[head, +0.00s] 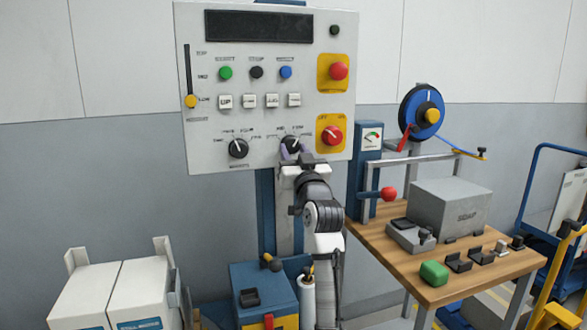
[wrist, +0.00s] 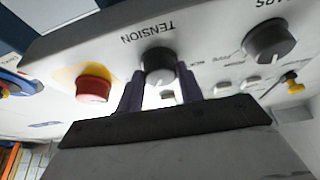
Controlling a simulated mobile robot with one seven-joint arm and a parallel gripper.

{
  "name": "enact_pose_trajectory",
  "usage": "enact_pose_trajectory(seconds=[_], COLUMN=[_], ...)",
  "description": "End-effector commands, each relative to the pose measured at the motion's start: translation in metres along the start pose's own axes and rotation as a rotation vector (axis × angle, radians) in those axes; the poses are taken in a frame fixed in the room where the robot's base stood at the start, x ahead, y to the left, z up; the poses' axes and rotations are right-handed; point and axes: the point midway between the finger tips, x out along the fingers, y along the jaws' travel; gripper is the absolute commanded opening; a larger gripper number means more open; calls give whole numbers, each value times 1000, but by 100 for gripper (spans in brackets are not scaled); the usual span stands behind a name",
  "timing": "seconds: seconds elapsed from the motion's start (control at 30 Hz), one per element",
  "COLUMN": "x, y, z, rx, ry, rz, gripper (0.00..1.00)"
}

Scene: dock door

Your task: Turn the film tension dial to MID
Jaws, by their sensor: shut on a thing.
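The film tension dial (head: 291,142) is a dark round knob at the lower right of the grey control panel (head: 215,105). In the wrist view the dial (wrist: 157,62) sits beside the word TENSION, which appears upside down. My gripper (head: 291,152) reaches it from below, and its purple fingers hide part of it. In the wrist view my gripper (wrist: 160,75) has one finger on each side of the dial and is shut on it.
A second dark dial (head: 238,148) is to the left on the panel. A red knob on a yellow plate (head: 332,135) is close on the right, with a red button (head: 338,71) above it. A gauge box (head: 371,140) and wooden bench (head: 405,262) stand to the right.

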Motion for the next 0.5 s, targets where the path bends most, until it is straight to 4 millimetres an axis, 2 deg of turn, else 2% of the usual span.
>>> enact_pose_trajectory(seconds=[0.03, 0.5], x=[-3, -1], y=[3, 7], z=[6, 2], rx=[-43, -451], ry=[0, -2], rz=[-15, -186], gripper=[14, 14])
